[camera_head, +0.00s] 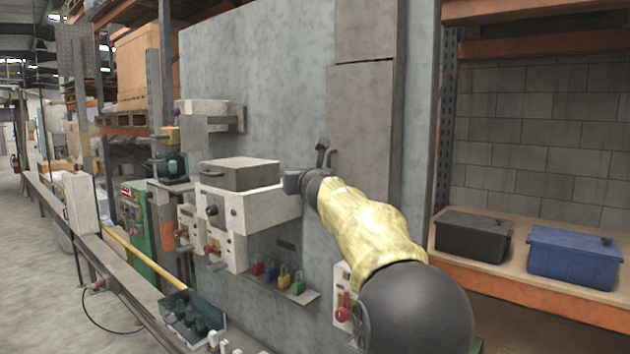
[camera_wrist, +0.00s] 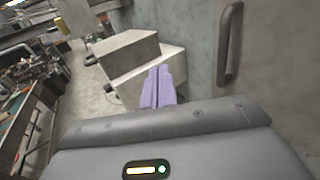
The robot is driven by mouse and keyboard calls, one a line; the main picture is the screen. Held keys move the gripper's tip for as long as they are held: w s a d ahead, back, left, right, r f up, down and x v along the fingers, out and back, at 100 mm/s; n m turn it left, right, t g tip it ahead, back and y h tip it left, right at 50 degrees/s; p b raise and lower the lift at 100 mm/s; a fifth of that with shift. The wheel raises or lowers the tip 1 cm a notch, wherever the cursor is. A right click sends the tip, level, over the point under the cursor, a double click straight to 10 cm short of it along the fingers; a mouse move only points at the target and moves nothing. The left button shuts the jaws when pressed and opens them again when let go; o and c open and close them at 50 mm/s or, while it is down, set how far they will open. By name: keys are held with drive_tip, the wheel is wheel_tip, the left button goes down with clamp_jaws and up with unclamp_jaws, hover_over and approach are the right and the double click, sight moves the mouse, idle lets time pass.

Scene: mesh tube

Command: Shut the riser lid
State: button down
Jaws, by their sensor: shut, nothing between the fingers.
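A tall grey panel (camera_head: 362,125) on the pale wall seems to be the riser lid. Its left edge looks slightly proud of the wall, but I cannot tell for sure how far it stands open. A dark upright handle (camera_head: 322,152) is near its left edge; the handle also shows at the upper right of the wrist view (camera_wrist: 229,45). My gripper (camera_head: 291,182) is just below and left of the handle, apart from it. In the wrist view its purple fingers (camera_wrist: 157,88) are together and empty, in front of a white box. The panel's lower part is hidden behind my arm.
The white wall box (camera_head: 265,207) with a dark grey top (camera_head: 240,173) is close left of my gripper. Coloured padlocks (camera_head: 284,279) sit on a small shelf below. Black (camera_head: 473,236) and blue (camera_head: 574,255) bins stand on the right shelf.

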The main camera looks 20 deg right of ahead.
drive_tip(key=s+a, duration=0.2)
drive_tip(key=a, duration=0.4)
drive_tip(key=shift+s+b, duration=0.3)
drive_tip(key=shift+b, duration=0.1)
drive_tip(key=shift+a, duration=0.1)
drive_tip(key=s+a+f+n+g+y+b, duration=0.1)
drive_tip(key=s+a+f+n+g+y, duration=0.3)
drive_tip(key=f+n, duration=0.75)
drive_tip(key=s+a+f+n+g+h, duration=0.1)
drive_tip(key=s+f+n+g, duration=0.2)
drive_tip(key=s+f+n, duration=0.8)
drive_tip(key=s+f+n+g, duration=0.4)
drive_tip(key=s+f+n, duration=0.3)
drive_tip(key=s+f, duration=0.3)
drive_tip(key=s+d+f+n+g+h+b, duration=0.1)
drive_tip(key=s+f+n+g, duration=0.3)
drive_tip(key=s+f+n, duration=0.3)
wheel_tip(320, 180, down, 8)
drive_tip(key=s, duration=0.3)
drive_tip(key=shift+r, duration=0.15)
drive_tip(key=shift+n, duration=0.25)
